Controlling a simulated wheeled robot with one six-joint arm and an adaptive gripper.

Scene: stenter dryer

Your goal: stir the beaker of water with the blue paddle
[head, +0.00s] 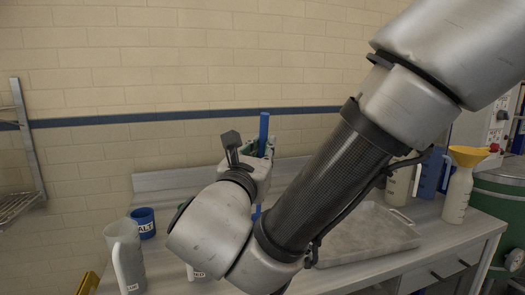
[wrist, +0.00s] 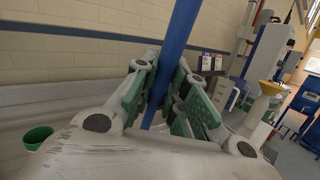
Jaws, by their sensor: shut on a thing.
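My gripper (head: 258,158) is shut on the blue paddle (head: 264,128) above the bench. In the wrist view the paddle's blue shaft (wrist: 181,45) runs up between the green-padded fingers (wrist: 160,95), close to upright with a slight tilt. A short piece of blue shows below my wrist in the head view. The paddle's lower end is hidden behind my arm. I cannot pick out the beaker of water for certain. A pale labelled vessel (head: 196,273) is mostly covered by my arm.
A grey jug (head: 126,262) and a blue SALT cup (head: 145,226) stand at the left. A green cup (wrist: 38,137) shows in the wrist view. A metal tray (head: 365,238) and a bottle with a yellow funnel (head: 468,157) are at the right. The wall stands behind the bench.

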